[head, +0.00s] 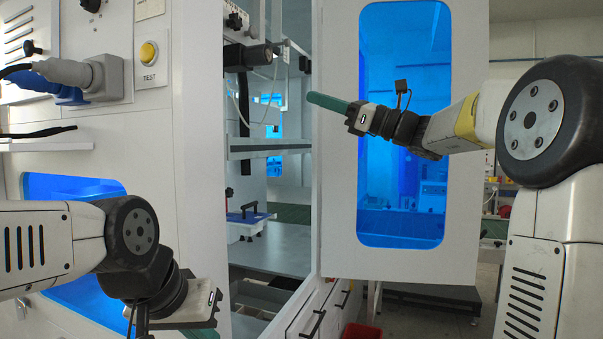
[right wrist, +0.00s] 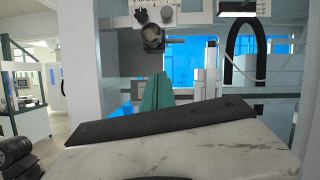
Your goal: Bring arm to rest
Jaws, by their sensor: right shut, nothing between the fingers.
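My right arm reaches in from the right in the head view. Its gripper (head: 328,103) has green fingers that point left, in front of the open doorway of the white machine. The fingers are shut together with nothing between them. In the right wrist view the green fingers (right wrist: 157,93) stand up beyond the dark gripper edge, with the machine interior behind them. My left arm comes in from the left. Its gripper (head: 205,332) is low in the view, with its green fingers mostly cut off by the bottom edge, so its opening cannot be seen.
A white door (head: 338,170) with a blue window (head: 404,190) stands open behind my right gripper. Inside the machine is a shelf (head: 278,248) with a small blue-handled fixture (head: 250,216). A panel at left carries a yellow button (head: 148,52) and a grey plug (head: 100,75). Drawers (head: 305,320) sit below.

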